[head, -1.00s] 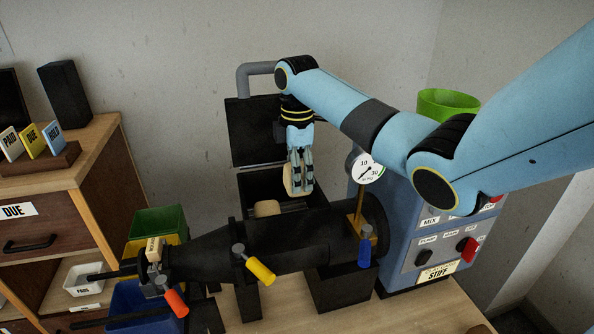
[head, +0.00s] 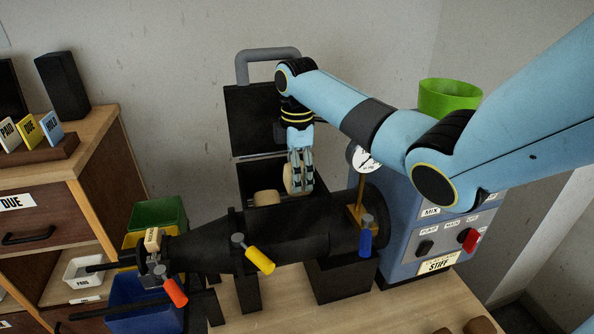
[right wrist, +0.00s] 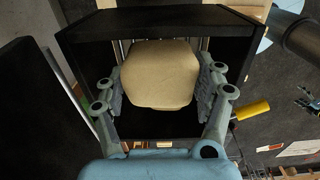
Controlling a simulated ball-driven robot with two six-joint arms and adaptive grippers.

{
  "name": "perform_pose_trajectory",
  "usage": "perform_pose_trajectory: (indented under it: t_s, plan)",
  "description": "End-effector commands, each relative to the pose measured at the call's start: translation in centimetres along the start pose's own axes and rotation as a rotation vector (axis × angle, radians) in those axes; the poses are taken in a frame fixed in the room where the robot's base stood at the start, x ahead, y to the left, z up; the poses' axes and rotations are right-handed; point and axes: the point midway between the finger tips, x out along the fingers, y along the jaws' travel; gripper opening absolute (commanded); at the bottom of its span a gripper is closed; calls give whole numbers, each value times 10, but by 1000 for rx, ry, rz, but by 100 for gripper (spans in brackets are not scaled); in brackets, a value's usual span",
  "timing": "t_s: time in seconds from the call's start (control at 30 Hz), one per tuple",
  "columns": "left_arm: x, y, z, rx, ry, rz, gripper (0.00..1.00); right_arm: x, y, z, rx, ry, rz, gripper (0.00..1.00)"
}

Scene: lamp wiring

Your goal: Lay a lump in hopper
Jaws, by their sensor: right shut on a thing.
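The hopper is a black open-topped box (head: 250,174) with its lid (head: 253,118) raised behind it, on top of the dark machine. A tan lump (head: 267,198) lies in the hopper at the left. My right gripper (head: 301,188) is shut on another tan lump (head: 288,180) at the hopper opening. In the right wrist view this held lump (right wrist: 160,75) sits between the two fingers, with the black hopper walls (right wrist: 160,22) around it. The head view does not show whether the held lump touches the hopper floor.
A black barrel with yellow (head: 260,261), blue (head: 365,238) and red (head: 174,292) handles runs in front of the hopper. A gauge (head: 363,159) stands at the right, near the blue control box (head: 400,225). A drawer cabinet (head: 60,215) stands at left.

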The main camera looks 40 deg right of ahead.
Motion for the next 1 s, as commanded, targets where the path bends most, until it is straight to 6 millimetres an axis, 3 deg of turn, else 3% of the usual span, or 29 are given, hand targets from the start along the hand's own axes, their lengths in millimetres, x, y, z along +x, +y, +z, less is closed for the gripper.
perform_pose_trajectory:
  t_s: [0.4, 0.43, 0.63, 1.0]
  plan:
    - [2, 0, 0, 0, 0, 0, 90, 3, 0, 0, 0, 0, 2, 14]
    - [2, 0, 0, 0, 0, 0, 90, 3, 0, 0, 0, 1, 1, 73]
    - [2, 0, 0, 0, 0, 0, 90, 4, 0, 0, 0, 1, 1, 99]
    - [2, 0, 2, 0, -2, 0, 90, -4, 1, 0, 0, 1, 2, 99]
